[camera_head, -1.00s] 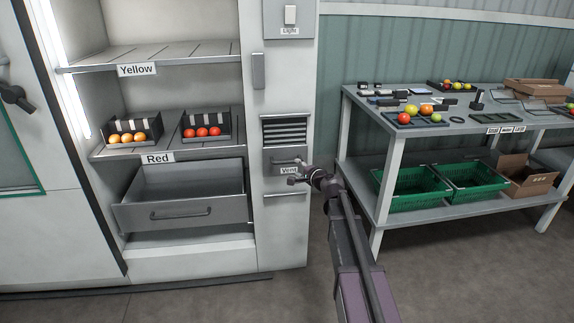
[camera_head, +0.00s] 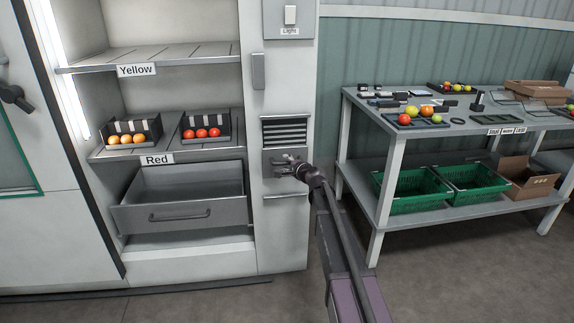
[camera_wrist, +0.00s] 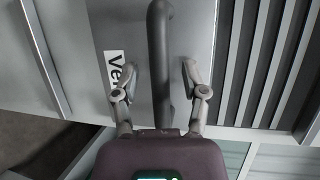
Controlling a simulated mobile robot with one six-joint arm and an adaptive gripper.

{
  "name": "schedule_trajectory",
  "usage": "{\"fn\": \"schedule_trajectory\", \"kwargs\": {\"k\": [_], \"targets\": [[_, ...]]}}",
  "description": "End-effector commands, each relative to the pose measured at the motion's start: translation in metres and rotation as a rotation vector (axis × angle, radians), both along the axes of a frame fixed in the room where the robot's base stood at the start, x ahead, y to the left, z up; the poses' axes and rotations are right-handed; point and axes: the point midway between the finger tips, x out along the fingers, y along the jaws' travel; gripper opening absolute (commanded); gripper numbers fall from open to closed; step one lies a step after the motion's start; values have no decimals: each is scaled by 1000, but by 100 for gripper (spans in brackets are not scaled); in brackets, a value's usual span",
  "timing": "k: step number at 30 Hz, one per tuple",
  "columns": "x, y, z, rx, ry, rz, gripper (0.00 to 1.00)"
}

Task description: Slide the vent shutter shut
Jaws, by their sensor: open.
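The vent (camera_head: 286,131) is a panel of dark horizontal slats on the white cabinet column, and its slats are uncovered in the head view. The grey shutter plate (camera_head: 271,172) sits just below them. In the wrist view the slats (camera_wrist: 265,60) are at the right and the plate (camera_wrist: 195,25) is beside them. A dark bar handle (camera_wrist: 160,30) stands on the plate. My gripper (camera_head: 283,163) is at the handle, and in the wrist view its open fingers (camera_wrist: 160,70) lie either side of the bar, with gaps visible. The "Vent" label is partly hidden by a finger.
An open drawer (camera_head: 180,213) juts out left of the column, below shelves with tomato boxes. A light switch (camera_head: 290,15) is above the vent. A metal table (camera_head: 395,160) with green crates (camera_head: 410,200) stands to the right. Bare floor lies between.

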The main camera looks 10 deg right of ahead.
Motion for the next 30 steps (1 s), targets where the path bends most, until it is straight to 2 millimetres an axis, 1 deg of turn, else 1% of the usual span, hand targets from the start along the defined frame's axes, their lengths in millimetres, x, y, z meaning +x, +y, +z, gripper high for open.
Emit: {"fn": "schedule_trajectory", "kwargs": {"k": [1, 2, 3, 5, 6, 7, 13, 17, 30], "targets": [[0, 0, 0, 0, 0, 0, 57], [0, 0, 0, 0, 0, 0, 48], [0, 0, 0, 0, 0, 0, 36], [0, 0, 0, 0, 0, 0, 18], [0, 0, 0, 0, 0, 0, 6], [0, 0, 0, 0, 0, 0, 0], [0, 0, 0, 0, 0, 0, 0], [0, 0, 5, 0, 0, 0, 0], [1, 0, 44, 1, -1, -1, 0]]}}
